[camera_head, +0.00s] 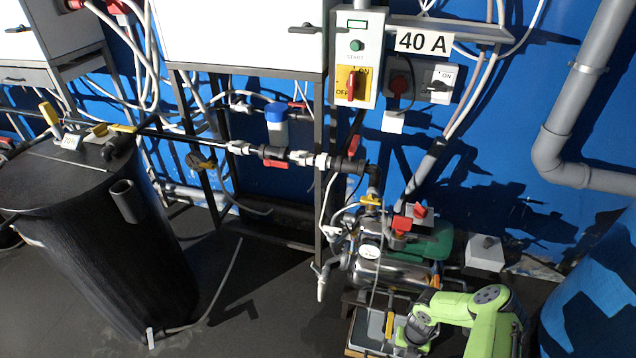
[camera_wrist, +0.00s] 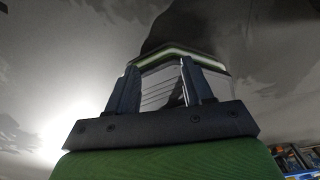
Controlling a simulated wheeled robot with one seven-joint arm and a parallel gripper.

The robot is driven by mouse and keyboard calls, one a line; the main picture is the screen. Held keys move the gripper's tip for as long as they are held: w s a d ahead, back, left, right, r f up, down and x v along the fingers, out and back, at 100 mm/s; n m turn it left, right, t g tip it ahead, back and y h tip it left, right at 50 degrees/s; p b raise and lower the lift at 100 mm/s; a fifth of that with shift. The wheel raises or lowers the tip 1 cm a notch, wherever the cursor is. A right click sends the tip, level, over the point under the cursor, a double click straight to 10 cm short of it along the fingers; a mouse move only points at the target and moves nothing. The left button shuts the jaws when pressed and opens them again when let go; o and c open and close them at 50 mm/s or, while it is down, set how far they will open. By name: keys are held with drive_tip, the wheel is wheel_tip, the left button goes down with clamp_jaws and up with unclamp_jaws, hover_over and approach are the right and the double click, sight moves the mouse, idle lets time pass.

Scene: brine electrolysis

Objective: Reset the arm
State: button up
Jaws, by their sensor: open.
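My green arm (camera_head: 490,318) is at the lower right in the head view, bent in front of the pump area. My gripper (camera_wrist: 160,82) shows in the wrist view with its two dark fingers apart, and I see nothing held between them. Behind the fingers is a pale ribbed surface with a green rim; I cannot tell what it is. In the head view the fingers cannot be made out clearly.
A steel pump (camera_head: 385,268) with pipes and red-handled valves stands close to my arm. A black tank (camera_head: 95,245) is at left, a blue tank (camera_head: 590,300) at right. A switch box (camera_head: 357,60) hangs on the blue wall. Dark floor (camera_head: 255,315) is clear between tank and pump.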

drive_tip(key=w+d+r+n+t+h+p, duration=0.1)
drive_tip(key=w+r+n, duration=0.35)
drive_tip(key=r, duration=0.55)
drive_tip(key=w+r+n+p, duration=0.1)
drive_tip(key=w+r+n, duration=0.2)
drive_tip(key=r+n, duration=0.5)
wheel_tip(320, 180, up, 20)
drive_tip(key=a+n+t+p, duration=0.1)
drive_tip(key=a+n, duration=0.1)
drive_tip(key=n, duration=0.4)
drive_tip(key=s+a+r+n+t+h+p, duration=0.1)
drive_tip(key=s+a+r+n, duration=0.3)
drive_tip(key=r, duration=0.5)
drive_tip(key=s+a+r+n+t+p, duration=0.1)
drive_tip(key=s+a+r+n, duration=0.1)
drive_tip(key=s+r+n, duration=0.6)
drive_tip(key=s+a+r+n+y, duration=0.1)
drive_tip(key=s+a+r+n, duration=0.1)
drive_tip(key=s, duration=0.5)
drive_tip(key=s+a+r+n+t+y+p, duration=0.1)
drive_tip(key=s+a+r+n, duration=0.1)
drive_tip(key=s+r+n, duration=0.3)
drive_tip(key=shift+s+a+r+n+t, duration=0.2)
drive_tip(key=shift+s+a+n+t, duration=0.15)
drive_tip(key=shift+s+n, duration=0.75)
